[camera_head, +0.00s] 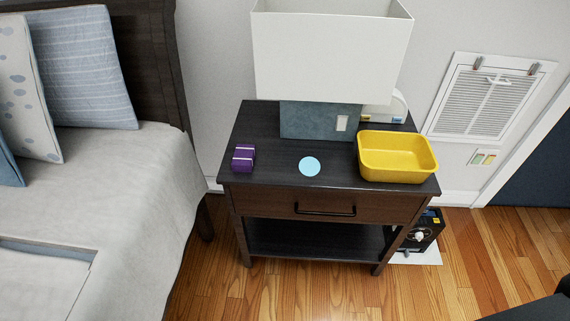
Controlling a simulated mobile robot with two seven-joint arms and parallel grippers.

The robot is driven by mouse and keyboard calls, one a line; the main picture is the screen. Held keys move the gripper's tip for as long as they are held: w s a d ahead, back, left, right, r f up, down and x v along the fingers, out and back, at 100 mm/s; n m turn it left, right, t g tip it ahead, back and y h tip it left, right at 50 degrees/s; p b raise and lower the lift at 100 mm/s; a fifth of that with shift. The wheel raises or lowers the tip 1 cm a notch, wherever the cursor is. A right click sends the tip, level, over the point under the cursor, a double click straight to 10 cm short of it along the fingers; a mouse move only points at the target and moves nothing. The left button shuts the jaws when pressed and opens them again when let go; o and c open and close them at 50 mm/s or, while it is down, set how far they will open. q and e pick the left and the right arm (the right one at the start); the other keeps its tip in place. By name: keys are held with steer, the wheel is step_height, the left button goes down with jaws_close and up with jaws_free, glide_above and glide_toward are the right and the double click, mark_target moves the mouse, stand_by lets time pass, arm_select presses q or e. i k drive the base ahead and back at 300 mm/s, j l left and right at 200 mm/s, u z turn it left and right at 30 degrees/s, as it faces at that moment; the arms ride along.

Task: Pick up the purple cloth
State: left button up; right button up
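The purple cloth (243,158) lies as a small folded block with pale bands on the left part of the dark nightstand top (275,172). It is near the left edge, apart from the other things there. Neither of my grippers shows in this view.
A light blue disc (309,166) lies right of the cloth, and a yellow bin (397,158) stands at the right. A lamp with a white shade (331,50) and blue-grey base (310,121) stands behind. The bed (139,190) is close on the left. Wooden floor (300,290) is in front.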

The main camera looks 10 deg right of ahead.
mark_target(243, 160)
steer(key=z, duration=1.55)
steer(key=j, duration=0.95)
